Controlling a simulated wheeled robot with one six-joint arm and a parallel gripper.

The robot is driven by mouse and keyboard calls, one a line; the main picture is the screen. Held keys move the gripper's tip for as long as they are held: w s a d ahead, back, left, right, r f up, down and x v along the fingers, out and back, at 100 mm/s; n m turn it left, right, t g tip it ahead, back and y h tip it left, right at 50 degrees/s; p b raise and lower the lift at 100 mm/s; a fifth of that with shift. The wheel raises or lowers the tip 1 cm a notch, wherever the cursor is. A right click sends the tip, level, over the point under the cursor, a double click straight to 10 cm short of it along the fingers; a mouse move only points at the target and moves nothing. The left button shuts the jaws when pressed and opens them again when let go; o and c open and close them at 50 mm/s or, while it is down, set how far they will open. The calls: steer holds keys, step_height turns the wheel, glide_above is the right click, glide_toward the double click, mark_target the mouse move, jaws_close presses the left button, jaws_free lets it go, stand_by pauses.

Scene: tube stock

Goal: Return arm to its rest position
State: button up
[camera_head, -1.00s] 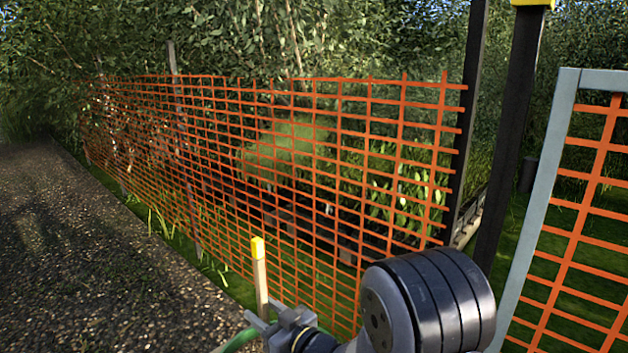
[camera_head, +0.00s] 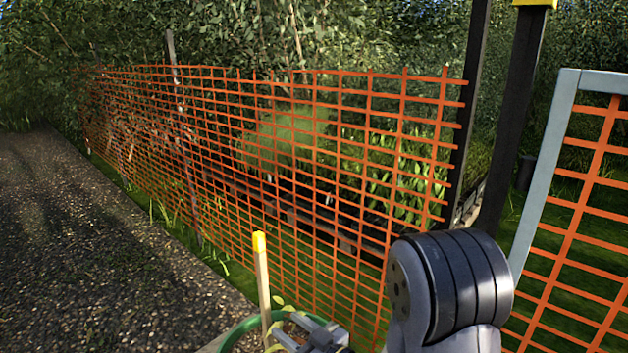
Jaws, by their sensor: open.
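My gripper (camera_head: 288,331) is at the bottom edge of the head view, pointing left, with its jaws open. Its lower part is cut off by the frame. My arm's large dark-banded joint (camera_head: 468,285) stands to its right, in front of the orange mesh fence. No object shows held between the jaws. A pale wooden stake with a yellow top (camera_head: 261,270) stands just left of the gripper in the picture; I cannot tell the gap in depth. Part of a green ring (camera_head: 238,332) and some small leaves show beside the gripper.
An orange mesh fence (camera_head: 290,180) runs behind my arm between posts. A grey-framed mesh panel (camera_head: 541,190) stands at the right, beside a dark post (camera_head: 512,130). A gravel path (camera_head: 90,250) lies open at the left. Dense shrubs fill the background.

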mark_target(265, 277)
steer(key=b+x, duration=0.2)
steer(key=x, duration=0.6)
steer(key=shift+w+a+f, duration=0.1)
steer(key=shift+a+f, duration=0.05)
steer(key=shift+a, duration=0.05)
step_height(265, 277, up, 10)
steer(key=p, duration=0.5)
steer(key=shift+d+f, duration=0.15)
steer(key=shift+d, duration=0.1)
